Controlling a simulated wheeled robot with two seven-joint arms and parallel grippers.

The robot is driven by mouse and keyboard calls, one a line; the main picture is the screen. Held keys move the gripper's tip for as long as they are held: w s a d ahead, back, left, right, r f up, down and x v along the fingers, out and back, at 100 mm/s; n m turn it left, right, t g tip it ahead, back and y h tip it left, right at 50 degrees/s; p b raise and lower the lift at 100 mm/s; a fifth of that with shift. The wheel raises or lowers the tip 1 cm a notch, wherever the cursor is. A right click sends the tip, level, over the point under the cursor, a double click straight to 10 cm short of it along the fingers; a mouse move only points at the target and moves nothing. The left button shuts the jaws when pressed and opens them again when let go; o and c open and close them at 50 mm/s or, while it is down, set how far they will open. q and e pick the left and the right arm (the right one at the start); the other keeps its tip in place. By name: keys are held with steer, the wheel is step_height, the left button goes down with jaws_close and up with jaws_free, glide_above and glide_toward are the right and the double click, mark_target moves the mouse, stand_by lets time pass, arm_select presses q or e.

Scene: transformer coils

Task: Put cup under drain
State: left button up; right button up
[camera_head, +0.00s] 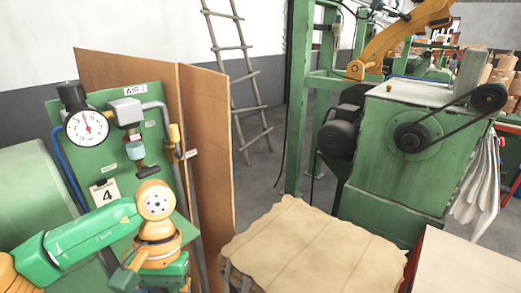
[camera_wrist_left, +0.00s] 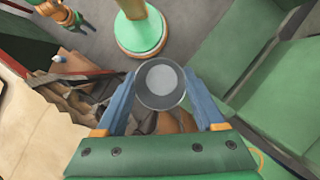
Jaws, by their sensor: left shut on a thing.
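A round cup with a clear or grey rim (camera_wrist_left: 160,84) sits between the two blue fingers of my left gripper (camera_wrist_left: 160,92), which is shut on it. In the head view my left wrist (camera_head: 156,205) is in front of the green panel, and the gripper's green body shows below it at the bottom edge. The cup is not visible there. The air unit with its bowl (camera_head: 135,149) is mounted on the panel; a dark drain part (camera_head: 148,172) hangs under it, above my wrist and apart from it. My right gripper is not in view.
A cloth-covered surface (camera_head: 315,245) and a green belt-driven machine (camera_head: 390,150) are to the right.

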arm_select(q)
steer(key=shift+a, duration=0.1)
stand_by(0.4)
step_height(320, 180, up, 3)
steer(key=shift+w+f, duration=0.1)
steer(key=shift+f, duration=0.1)
steer(key=shift+r, duration=0.1)
steer(key=shift+w+x, duration=0.25)
steer(key=shift+x, duration=0.85)
steer(key=shift+w+f, duration=0.15)
steer(key=shift+f, duration=0.3)
